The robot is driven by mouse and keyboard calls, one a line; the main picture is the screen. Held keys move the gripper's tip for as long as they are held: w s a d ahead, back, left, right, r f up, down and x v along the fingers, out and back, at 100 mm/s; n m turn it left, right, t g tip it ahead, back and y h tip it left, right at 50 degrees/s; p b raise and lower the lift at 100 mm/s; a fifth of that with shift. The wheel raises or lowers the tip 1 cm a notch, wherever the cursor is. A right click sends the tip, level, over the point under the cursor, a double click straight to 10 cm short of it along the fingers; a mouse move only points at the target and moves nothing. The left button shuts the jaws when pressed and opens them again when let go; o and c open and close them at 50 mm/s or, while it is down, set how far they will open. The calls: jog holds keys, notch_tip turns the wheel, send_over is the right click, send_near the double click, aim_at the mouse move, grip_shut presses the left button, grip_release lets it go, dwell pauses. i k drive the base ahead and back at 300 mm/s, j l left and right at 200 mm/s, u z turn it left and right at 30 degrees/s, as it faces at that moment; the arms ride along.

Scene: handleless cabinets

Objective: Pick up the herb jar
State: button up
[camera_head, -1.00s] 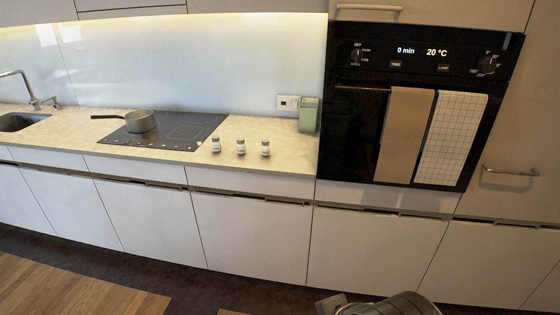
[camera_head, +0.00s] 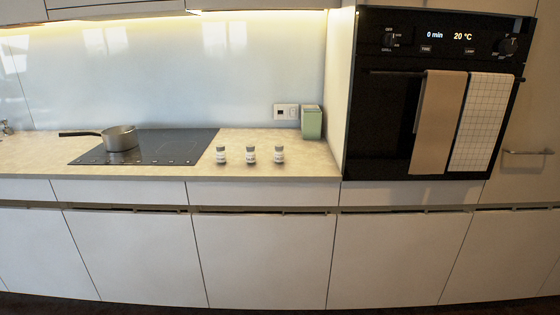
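Three small white jars with grey lids stand upright in a row on the counter, right of the hob: a left jar (camera_head: 221,155), a middle jar (camera_head: 251,154) and a right jar (camera_head: 279,154). Their labels are too small to read, so I cannot tell which is the herb jar. They stand apart from each other near the counter's front. My gripper is not in view.
A saucepan (camera_head: 121,138) stands on the black hob (camera_head: 165,152), its handle to the left. A green container (camera_head: 311,122) stands at the back right of the counter (camera_head: 310,165), beside the tall oven (camera_head: 385,140) with two hanging towels. Closed cabinets (camera_head: 265,255) run below.

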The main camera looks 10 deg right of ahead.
aim_at(251, 156)
jog(key=k+j+z, duration=0.1)
jog(key=j+z, duration=0.4)
jog(key=j, duration=1.1)
jog(key=i+j, duration=1.1)
jog(key=j, duration=0.15)
jog(key=l+z, duration=0.05)
